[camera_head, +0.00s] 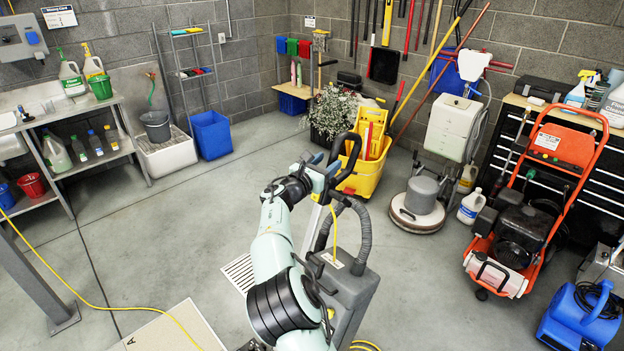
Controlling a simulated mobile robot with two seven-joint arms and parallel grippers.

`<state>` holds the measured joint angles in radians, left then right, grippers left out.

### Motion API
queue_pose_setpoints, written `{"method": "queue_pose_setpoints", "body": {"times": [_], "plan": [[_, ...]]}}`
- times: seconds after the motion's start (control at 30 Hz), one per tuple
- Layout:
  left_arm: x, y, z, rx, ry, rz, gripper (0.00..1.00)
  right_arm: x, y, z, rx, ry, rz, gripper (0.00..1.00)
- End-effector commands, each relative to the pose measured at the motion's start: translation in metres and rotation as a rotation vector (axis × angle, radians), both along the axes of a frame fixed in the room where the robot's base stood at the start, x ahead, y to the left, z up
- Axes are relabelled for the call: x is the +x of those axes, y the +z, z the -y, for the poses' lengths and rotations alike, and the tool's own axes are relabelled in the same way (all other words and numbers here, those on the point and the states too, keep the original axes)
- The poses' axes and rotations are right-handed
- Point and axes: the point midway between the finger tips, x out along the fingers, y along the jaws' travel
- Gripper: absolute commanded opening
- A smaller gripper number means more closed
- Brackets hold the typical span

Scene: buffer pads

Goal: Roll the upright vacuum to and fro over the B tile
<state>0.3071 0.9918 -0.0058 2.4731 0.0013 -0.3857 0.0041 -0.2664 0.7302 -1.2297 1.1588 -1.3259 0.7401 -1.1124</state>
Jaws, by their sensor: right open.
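The upright vacuum (350,288) stands on the floor at the lower middle, with a grey body, a ribbed grey hose and a black loop handle at the top. My right arm reaches up from the bottom edge, in front of part of the vacuum. My right gripper (326,172) is open at the vacuum's handle, just below the loop; whether the fingers touch it I cannot tell. The vacuum's foot is hidden or out of the picture. A pale tile marked A (160,333) lies at the bottom left. No B tile shows. My left gripper is not in view.
A yellow cord (84,300) runs over the floor at left. A floor grate (240,272) lies left of my arm. A yellow mop bucket (364,178), a floor polisher (418,205) and an orange pressure washer (548,190) stand behind and right. The left-centre floor is clear.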

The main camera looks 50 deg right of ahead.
Motion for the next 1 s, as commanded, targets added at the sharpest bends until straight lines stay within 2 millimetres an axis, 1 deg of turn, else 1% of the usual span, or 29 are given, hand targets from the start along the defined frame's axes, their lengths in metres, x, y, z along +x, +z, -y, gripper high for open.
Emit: {"method": "queue_pose_setpoints", "body": {"times": [0.03, 0.2, 0.4, 0.6, 1.0], "plan": [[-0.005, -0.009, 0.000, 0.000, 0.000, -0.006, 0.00, 0.000, -0.004, -0.014, 0.004, 0.005, 0.001, 0.53], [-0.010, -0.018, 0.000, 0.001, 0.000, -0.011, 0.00, -0.003, -0.002, -0.048, 0.002, 0.003, 0.001, 0.53], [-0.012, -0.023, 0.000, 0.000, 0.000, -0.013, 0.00, -0.006, 0.000, -0.074, -0.001, 0.000, 0.000, 0.53], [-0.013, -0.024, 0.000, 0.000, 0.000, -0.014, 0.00, -0.007, 0.001, -0.083, -0.003, -0.001, 0.000, 0.53], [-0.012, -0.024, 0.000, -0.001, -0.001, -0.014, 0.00, -0.007, 0.001, -0.083, -0.003, -0.002, 0.000, 0.53]]}}
